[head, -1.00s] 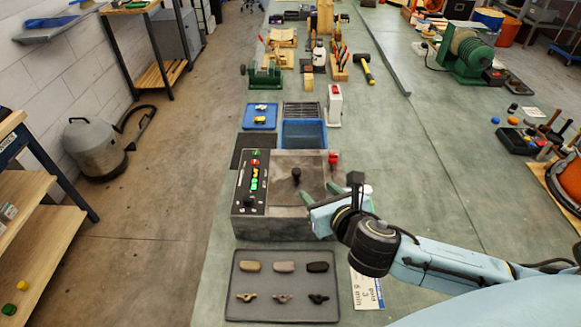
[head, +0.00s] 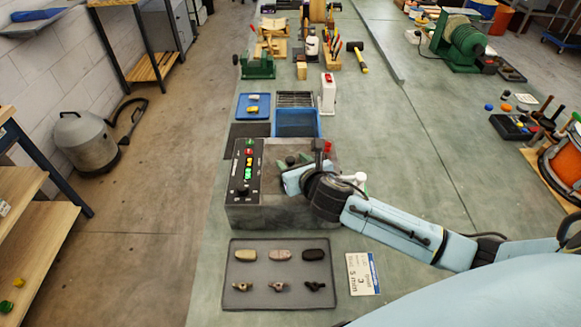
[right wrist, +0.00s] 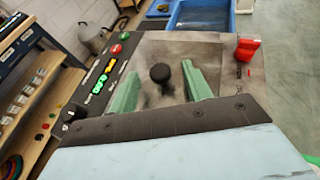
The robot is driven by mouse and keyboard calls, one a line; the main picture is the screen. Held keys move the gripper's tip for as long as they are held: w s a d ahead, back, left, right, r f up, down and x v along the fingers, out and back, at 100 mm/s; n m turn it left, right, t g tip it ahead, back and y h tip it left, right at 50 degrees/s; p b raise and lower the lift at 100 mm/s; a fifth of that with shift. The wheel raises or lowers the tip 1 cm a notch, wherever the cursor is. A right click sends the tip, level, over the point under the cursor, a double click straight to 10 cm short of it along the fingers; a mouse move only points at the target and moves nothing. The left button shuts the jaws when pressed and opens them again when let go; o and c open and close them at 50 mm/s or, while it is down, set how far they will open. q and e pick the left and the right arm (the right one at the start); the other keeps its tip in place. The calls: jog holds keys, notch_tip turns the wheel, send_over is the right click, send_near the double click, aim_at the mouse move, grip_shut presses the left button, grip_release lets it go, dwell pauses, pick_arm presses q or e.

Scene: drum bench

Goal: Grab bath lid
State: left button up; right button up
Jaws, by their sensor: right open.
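The bath lid (right wrist: 180,50) is a flat grey plate with a black knob (right wrist: 160,73) on top. It lies on the dark grey bath box (head: 265,215). My right gripper (right wrist: 163,88) is open over the lid, its two green fingers on either side of the knob and apart from it in the right wrist view. My left gripper is not in view.
A control panel (head: 245,172) with coloured buttons is on the box's left, and a red switch (right wrist: 247,50) on its right. A blue tank (head: 297,124) stands behind. A grey tray (head: 278,268) with several small parts lies in front, beside a printed card (head: 362,274).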

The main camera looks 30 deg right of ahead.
grip_shut()
dwell(0.3)
